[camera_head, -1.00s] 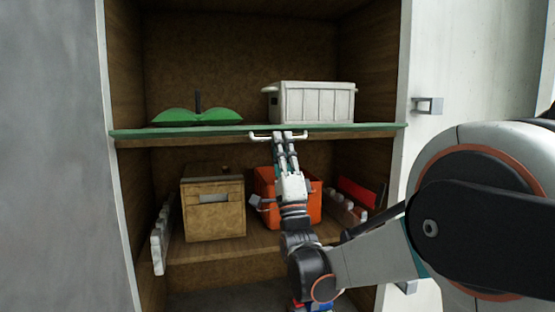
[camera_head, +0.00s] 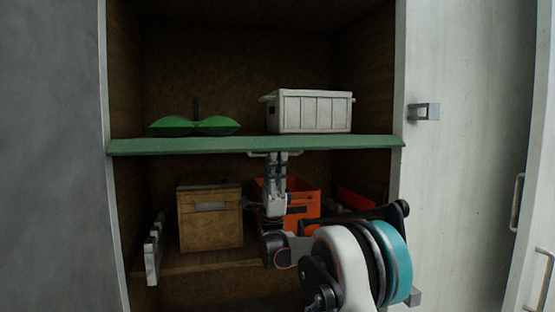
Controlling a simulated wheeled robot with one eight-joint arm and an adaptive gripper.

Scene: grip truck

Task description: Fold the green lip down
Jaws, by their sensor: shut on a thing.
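The green lip (camera_head: 190,147) runs along the front edge of the upper shelf, across the full width of the cabinet opening. Its green face shows as a broad band, tilted toward me. A pale bar handle (camera_head: 257,154) sits at its lower edge, near the middle. My gripper (camera_head: 276,156) reaches up from below and is shut on the handle. The gripper's body hides the middle of the handle and part of the orange crate behind it.
Below are a brown box (camera_head: 210,220) and an orange crate (camera_head: 305,207). A white side rail (camera_head: 152,250) stands at left. Cabinet walls bound both sides.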

